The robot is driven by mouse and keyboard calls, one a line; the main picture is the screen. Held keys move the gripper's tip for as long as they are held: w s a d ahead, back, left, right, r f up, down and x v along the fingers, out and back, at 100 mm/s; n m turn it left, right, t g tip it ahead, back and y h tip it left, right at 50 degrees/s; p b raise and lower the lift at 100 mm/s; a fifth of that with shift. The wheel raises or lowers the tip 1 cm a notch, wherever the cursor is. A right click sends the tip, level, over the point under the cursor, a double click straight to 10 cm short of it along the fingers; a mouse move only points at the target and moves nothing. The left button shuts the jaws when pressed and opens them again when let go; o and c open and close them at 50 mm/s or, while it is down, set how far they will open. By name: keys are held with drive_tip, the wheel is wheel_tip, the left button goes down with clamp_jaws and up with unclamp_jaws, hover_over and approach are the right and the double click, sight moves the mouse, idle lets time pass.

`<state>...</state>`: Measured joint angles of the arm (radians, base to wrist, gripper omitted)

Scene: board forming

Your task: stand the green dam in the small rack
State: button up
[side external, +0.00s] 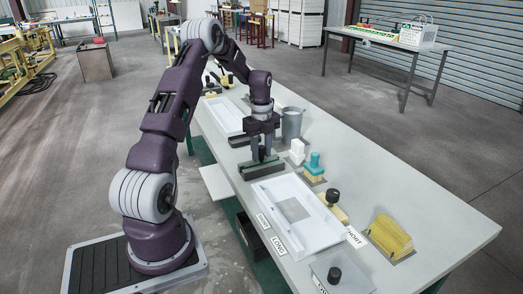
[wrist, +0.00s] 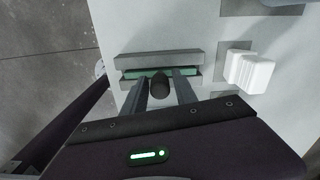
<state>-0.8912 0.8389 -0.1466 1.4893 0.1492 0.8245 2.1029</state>
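The green dam (wrist: 136,73) is a thin green strip in the wrist view, lying lengthwise in the slot between the two grey bars of a small rack (wrist: 160,57). A dark round knob (wrist: 159,86) stands over the strip's middle. My gripper (wrist: 162,77) straddles the knob, one finger on each side, with narrow gaps that look like open space. In the side external view my gripper (side external: 262,157) points straight down at the dark grey rack (side external: 262,171). The fingers hide part of the dam there. Whether the dam sits fully down in the slot is hard to see.
A white tray form (side external: 292,222) lies in front of the rack, another white tray (side external: 224,117) behind it. A grey cup (side external: 292,123), a white block (side external: 297,151), a teal-handled tool (side external: 314,166) and a yellow block (side external: 391,236) stand to the right.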

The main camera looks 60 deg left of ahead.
drive_tip(key=shift+o, duration=0.9)
wheel_tip(320, 180, up, 7)
drive_tip(key=shift+f, duration=0.1)
